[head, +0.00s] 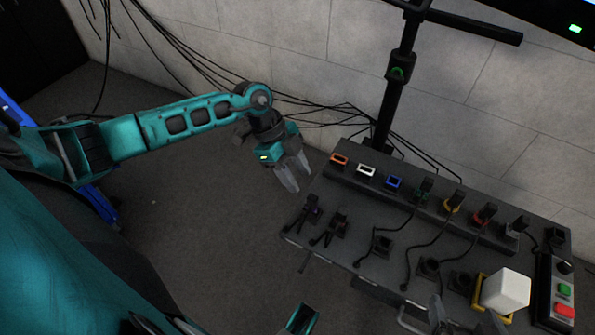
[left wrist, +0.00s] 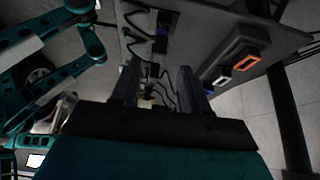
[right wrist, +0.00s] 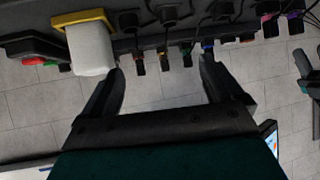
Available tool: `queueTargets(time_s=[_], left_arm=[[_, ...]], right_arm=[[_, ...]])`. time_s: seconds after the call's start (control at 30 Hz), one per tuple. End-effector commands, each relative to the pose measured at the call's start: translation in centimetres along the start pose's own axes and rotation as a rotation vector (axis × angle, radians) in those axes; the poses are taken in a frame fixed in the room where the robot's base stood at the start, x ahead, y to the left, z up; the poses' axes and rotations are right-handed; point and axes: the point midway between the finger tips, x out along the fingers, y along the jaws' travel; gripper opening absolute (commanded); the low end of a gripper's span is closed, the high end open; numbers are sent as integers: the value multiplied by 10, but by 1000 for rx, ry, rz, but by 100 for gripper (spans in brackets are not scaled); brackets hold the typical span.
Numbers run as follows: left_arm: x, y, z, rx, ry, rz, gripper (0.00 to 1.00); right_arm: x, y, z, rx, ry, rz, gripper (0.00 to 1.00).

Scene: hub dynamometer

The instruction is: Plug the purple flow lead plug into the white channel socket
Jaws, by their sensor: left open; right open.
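A dark plug with a purple marking (head: 314,211) stands at the left end of the bench panel, its lead looped beside it. Purple also shows in the left wrist view (left wrist: 161,33). The white channel socket (head: 366,170) is on the raised rear strip, between the orange and blue ones, and looks empty; it also shows in the left wrist view (left wrist: 222,75). My left gripper (head: 299,183) is open and empty, off the panel's left end. My right gripper (right wrist: 162,66) is open and empty at the panel's front edge, near the white block.
Orange (head: 339,159) and blue (head: 393,182) sockets flank the white one. Several dark plugs with leads occupy the strip and deck. A white block (head: 507,289) in a yellow frame and a button box (head: 564,290) stand right. A black post (head: 393,90) rises behind.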

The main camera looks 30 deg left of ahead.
Motion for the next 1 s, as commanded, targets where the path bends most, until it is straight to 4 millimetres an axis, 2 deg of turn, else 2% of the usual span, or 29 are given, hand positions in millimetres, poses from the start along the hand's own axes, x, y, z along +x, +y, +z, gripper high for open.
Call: queueTargets(time_s=[0.03,0.27,0.4,0.63,1.0], left_arm=[[12,0,2,2,2,1,45],[40,0,2,3,4,0,45],[52,0,-1,1,4,1,45],[71,0,-1,2,4,0,45],[77,0,-1,2,4,-2,45]], right_arm=[[6,0,10,0,-1,0,94],[20,-2,32,4,-19,-9,94],[17,-6,21,13,-10,-16,94],[18,-8,18,18,0,-19,94],[19,-8,18,15,-1,-20,94]])
